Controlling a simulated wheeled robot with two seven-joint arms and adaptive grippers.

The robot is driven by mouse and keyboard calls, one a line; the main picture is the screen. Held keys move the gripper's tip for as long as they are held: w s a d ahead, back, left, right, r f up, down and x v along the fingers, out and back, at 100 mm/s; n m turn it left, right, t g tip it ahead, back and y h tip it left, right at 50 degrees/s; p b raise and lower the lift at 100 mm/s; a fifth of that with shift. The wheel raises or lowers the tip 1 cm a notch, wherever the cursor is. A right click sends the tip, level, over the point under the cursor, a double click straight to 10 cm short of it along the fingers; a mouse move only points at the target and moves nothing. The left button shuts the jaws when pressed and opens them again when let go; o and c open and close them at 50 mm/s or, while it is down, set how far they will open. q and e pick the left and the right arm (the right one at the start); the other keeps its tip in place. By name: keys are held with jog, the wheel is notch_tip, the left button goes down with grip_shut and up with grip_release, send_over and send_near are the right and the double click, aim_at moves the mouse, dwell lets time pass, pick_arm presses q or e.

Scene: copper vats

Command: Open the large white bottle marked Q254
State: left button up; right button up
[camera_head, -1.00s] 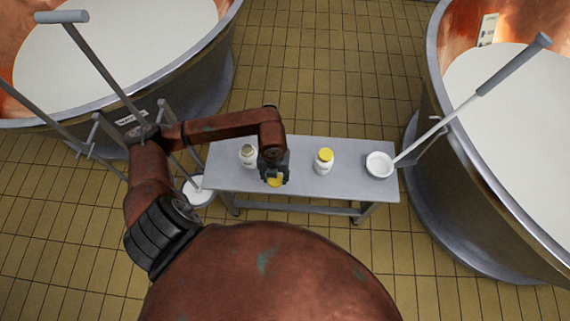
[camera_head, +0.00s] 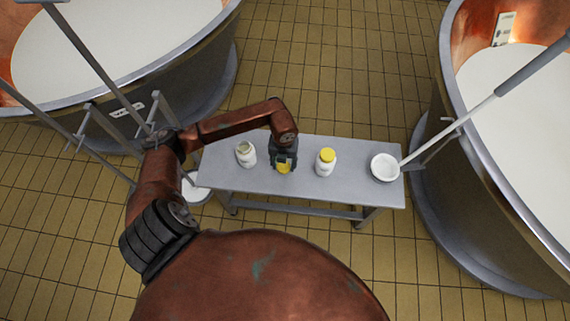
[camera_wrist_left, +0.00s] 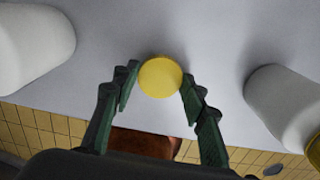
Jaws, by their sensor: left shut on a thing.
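An open white bottle (camera_head: 245,155) without a lid stands at the left of the grey table. A second white bottle (camera_head: 326,164) with a yellow lid stands right of the middle. I cannot read a mark on either. My left gripper (camera_head: 284,165) is between them, shut on a loose yellow lid (camera_head: 284,169). In the left wrist view the yellow lid (camera_wrist_left: 160,77) sits between the fingertips, with no bottle visible under it. The open bottle (camera_wrist_left: 30,45) is at the left there and the lidded bottle (camera_wrist_left: 285,105) at the right. My right gripper is not in view.
The grey table (camera_head: 225,178) has bare space around the bottles. A white round dish (camera_head: 384,167), meeting a long grey-ended handle, is at its right end. Large copper vats (camera_head: 200,70) (camera_head: 450,190) flank it. A white round container (camera_head: 196,188) shows at the left, partly hidden.

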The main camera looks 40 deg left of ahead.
pick_arm(q)
jog(key=shift+f, duration=0.2)
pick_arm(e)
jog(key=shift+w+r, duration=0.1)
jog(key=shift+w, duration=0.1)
pick_arm(q)
jog(key=shift+f, duration=0.1)
jog(key=o, duration=1.3)
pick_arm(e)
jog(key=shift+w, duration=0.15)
